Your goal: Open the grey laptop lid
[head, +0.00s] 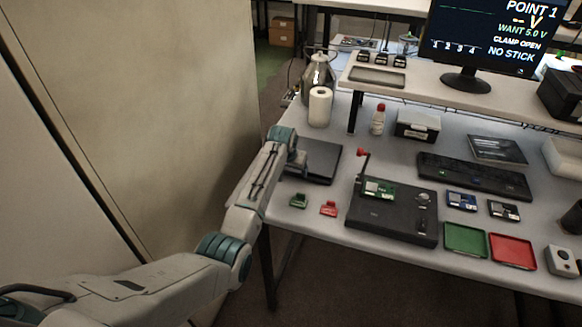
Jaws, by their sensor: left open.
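The grey laptop (322,162) lies flat and looks closed at the left end of the workbench. My left arm comes in from the left, and my left gripper (299,163) is at the laptop's left side, over or against its edge. The gripper is open, but its fingertips are small and partly hidden by the wrist, so I cannot tell if they touch the lid. The laptop's left part is hidden behind the gripper. My right gripper is out of view.
Green (299,201) and red (329,209) small parts lie in front of the laptop. A black test fixture (392,222) with an upright red-tipped lever stands to the right. A paper roll (320,107) and kettle (319,72) stand behind. A beige panel (150,90) fills the left.

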